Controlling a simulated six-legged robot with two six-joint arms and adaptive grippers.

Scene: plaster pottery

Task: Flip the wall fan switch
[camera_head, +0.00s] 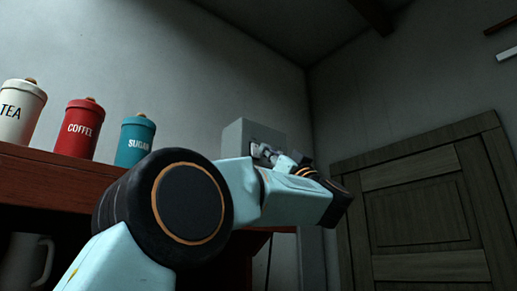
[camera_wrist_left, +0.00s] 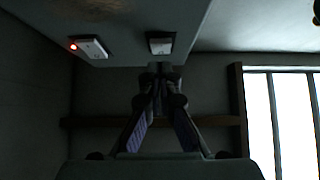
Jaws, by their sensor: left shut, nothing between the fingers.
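In the left wrist view, two light switch plates are set on a grey face. The left plate (camera_wrist_left: 90,47) has a lit red light at its left end. I cannot tell which one is the fan switch. My left gripper (camera_wrist_left: 158,70) is shut and empty, with its tips just below the right plate in the picture; I cannot tell whether they touch it. My right gripper is not in view.
Tea (camera_head: 20,113), coffee (camera_head: 80,128) and sugar (camera_head: 134,139) canisters stand on a wooden shelf (camera_head: 55,170) at the left. A pale mug (camera_head: 22,262) is below it. A wooden door (camera_head: 415,215) is at the right. A bright window (camera_wrist_left: 290,120) shows in the wrist view.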

